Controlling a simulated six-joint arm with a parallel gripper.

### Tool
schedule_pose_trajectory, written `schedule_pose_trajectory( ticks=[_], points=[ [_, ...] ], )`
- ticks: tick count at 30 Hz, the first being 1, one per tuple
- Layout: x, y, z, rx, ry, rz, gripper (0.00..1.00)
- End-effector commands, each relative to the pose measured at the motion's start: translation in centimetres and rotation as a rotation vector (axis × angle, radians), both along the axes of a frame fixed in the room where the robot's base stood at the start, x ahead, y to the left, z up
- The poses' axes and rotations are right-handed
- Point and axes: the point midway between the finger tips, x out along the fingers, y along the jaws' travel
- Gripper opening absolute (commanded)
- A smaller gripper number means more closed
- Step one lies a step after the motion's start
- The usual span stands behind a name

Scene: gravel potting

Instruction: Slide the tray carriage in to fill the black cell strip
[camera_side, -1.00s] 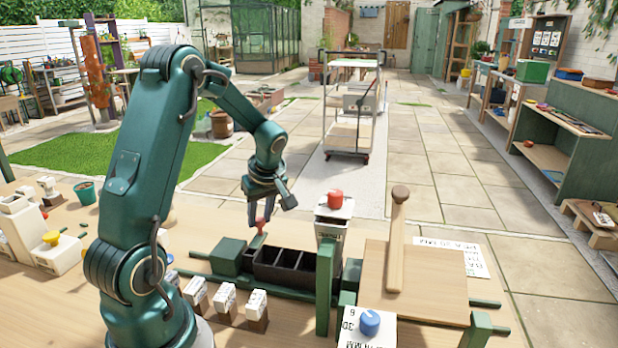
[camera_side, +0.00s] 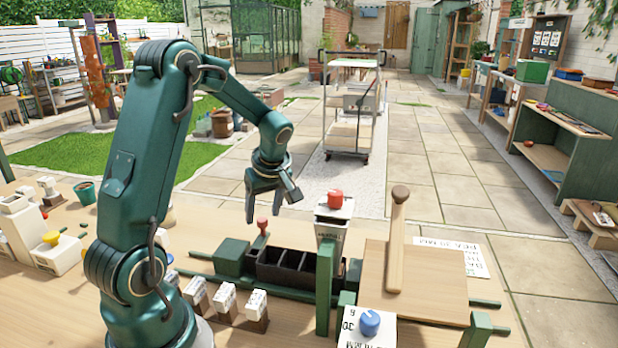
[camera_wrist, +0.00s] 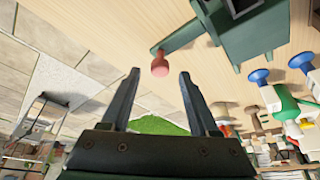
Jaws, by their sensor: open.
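The black cell strip (camera_side: 283,272), with several square cells, lies in the green carriage (camera_side: 231,256) on green rails. A red knob (camera_side: 263,223) stands on a handle at the carriage's far left; it also shows in the wrist view (camera_wrist: 159,64). My gripper (camera_side: 272,211) is open and empty, pointing down above the red knob. In the wrist view the knob appears just past the two separated fingertips, between them. A white hopper (camera_side: 331,232) with a red cap stands at the strip's right end, partly hidden by a green post (camera_side: 325,288).
A wooden board (camera_side: 425,290) with an upright wooden lever (camera_side: 397,240) sits right of the hopper. A blue dial (camera_side: 369,322) is at the front. Several small white-topped blocks (camera_side: 224,299) stand in front of the strip.

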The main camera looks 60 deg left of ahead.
Motion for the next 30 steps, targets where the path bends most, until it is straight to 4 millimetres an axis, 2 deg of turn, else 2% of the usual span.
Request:
schedule_pose_trajectory(
  ticks=[3,7,20,23,25,30],
  points=[
    [0.1,-0.6,1.7,0.003,-0.005,-0.001,0.61],
    [0.1,-1.1,2.7,0.001,-0.004,-0.001,0.61],
    [-0.1,-1.3,2.9,-0.003,-0.012,0.037,0.62],
    [-0.1,-1.7,3.1,-0.026,-0.055,0.175,0.62],
    [0.1,-2.0,3.2,-0.061,-0.107,0.347,0.62],
    [0.4,-1.8,3.5,-0.172,-0.230,0.900,0.62]
  ],
)
